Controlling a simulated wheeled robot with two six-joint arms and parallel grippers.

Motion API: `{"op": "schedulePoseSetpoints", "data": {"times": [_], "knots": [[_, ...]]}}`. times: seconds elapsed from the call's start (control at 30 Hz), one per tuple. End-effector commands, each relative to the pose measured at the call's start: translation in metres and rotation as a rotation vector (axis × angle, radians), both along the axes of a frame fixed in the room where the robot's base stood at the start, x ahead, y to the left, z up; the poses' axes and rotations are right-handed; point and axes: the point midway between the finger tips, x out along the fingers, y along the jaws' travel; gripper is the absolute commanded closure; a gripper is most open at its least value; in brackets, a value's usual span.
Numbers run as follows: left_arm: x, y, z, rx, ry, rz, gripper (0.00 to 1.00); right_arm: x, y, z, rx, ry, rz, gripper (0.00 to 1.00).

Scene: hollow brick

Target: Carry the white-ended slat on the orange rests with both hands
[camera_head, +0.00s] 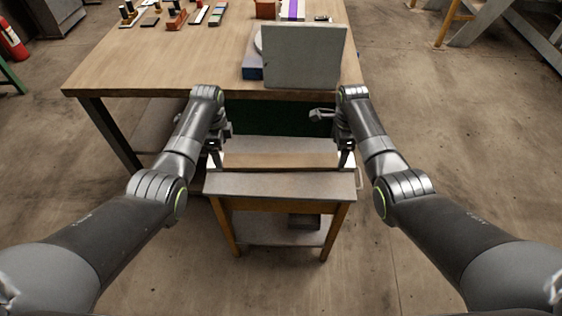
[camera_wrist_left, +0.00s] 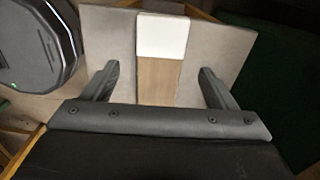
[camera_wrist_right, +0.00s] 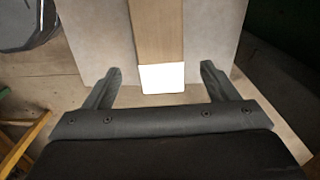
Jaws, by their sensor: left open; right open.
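The slat (camera_head: 280,161) is a wooden bar with white ends, lying crosswise on the grey top of a small wooden-legged stand. One white end (camera_wrist_left: 162,37) shows in the left wrist view, the other (camera_wrist_right: 162,78) in the right wrist view. My left gripper (camera_head: 216,158) is open over the slat's left part, its fingers apart on either side. My right gripper (camera_head: 345,158) is open at the right end, its fingers apart on either side. Neither visibly touches the slat. I cannot make out the orange rests with certainty.
The stand (camera_head: 280,187) is in front of a large wooden table (camera_head: 180,68). A grey panel (camera_head: 303,57) stands upright near the table's front edge. A purple-striped object (camera_head: 292,10), a brown block (camera_head: 265,9) and several small items are farther back. The table's left front is clear.

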Motion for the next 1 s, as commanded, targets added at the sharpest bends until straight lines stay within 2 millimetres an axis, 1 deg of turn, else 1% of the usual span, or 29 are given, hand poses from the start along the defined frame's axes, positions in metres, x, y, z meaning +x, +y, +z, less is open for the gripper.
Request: {"op": "schedulePoseSetpoints", "data": {"times": [0.1,0.3,0.4,0.6,0.87,1.0], "knots": [[0.000,0.000,-0.017,0.001,0.002,0.000,0.20,0.000,0.000,-0.017,-0.001,0.002,0.000,0.20],[0.000,0.000,-0.035,0.001,0.001,0.000,0.20,0.000,0.000,-0.035,-0.001,0.001,0.000,0.20],[0.000,0.000,-0.040,0.001,0.000,0.000,0.20,0.000,0.000,-0.040,-0.001,0.000,0.000,0.20],[0.001,0.000,-0.045,0.001,-0.002,0.000,0.20,0.000,0.000,-0.045,-0.001,-0.001,0.000,0.20],[0.000,0.000,-0.045,0.000,-0.002,0.000,0.20,0.000,0.000,-0.045,0.000,-0.002,0.000,0.20],[0.000,0.000,-0.045,0.001,-0.002,0.000,0.38,0.000,0.000,-0.045,-0.001,-0.001,0.000,0.38]]}}
